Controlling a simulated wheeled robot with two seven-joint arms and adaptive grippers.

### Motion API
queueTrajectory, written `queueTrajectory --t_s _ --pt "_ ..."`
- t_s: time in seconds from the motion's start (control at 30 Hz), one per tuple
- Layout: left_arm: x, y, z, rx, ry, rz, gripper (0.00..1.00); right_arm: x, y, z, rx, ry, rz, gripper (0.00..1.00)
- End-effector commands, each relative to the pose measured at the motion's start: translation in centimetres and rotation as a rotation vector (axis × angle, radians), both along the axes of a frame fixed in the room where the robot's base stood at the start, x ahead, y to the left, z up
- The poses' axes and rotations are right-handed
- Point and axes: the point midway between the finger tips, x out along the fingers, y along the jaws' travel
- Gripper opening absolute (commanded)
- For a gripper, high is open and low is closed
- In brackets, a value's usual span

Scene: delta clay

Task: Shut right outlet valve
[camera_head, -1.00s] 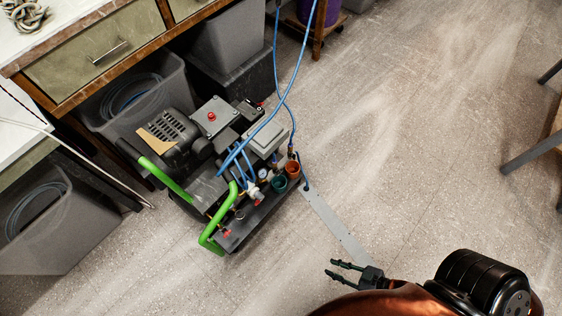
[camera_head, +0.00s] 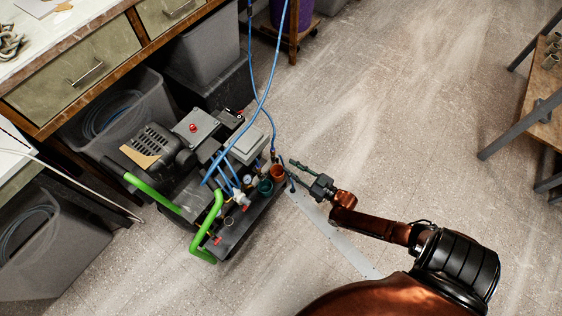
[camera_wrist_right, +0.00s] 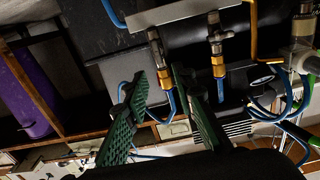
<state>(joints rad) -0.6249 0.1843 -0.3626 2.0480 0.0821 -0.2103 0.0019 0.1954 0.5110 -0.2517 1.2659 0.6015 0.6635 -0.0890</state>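The compressor (camera_head: 190,160) stands on the floor, with green handles and blue hoses. In the right wrist view, two brass-and-grey valve fittings (camera_wrist_right: 157,48) and (camera_wrist_right: 217,58) sit side by side, with blue hoses at them. I cannot tell which is the right outlet valve or how its handle is turned. My left gripper is not in view.
A blue hose (camera_head: 262,100) rises from the compressor. A bench with drawers (camera_head: 75,75) and grey bins (camera_head: 50,245) lines the left. A wooden-topped stand (camera_head: 545,95) is at right. The floor between is clear.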

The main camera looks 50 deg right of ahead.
Motion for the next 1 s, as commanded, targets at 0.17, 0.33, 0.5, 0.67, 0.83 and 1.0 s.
queueTrajectory --t_s 0.17,0.33,0.5,0.67,0.83,1.0 --pt "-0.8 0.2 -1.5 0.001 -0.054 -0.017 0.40 2.8 0.3 -0.5 0.000 0.004 0.001 0.24" --pt "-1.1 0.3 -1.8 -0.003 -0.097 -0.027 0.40 4.5 0.4 -0.3 0.001 0.002 0.001 0.24" --pt "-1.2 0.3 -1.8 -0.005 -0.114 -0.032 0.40 5.0 0.5 -0.1 -0.001 0.002 0.001 0.24" --pt "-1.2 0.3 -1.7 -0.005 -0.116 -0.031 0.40 5.1 0.5 0.0 -0.001 0.001 0.002 0.24" --pt "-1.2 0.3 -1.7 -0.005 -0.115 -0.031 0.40 5.0 0.5 0.0 0.000 0.001 0.001 0.15" --pt "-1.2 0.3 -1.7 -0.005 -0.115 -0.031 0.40 5.0 0.5 -0.1 0.000 0.002 0.001 0.04"
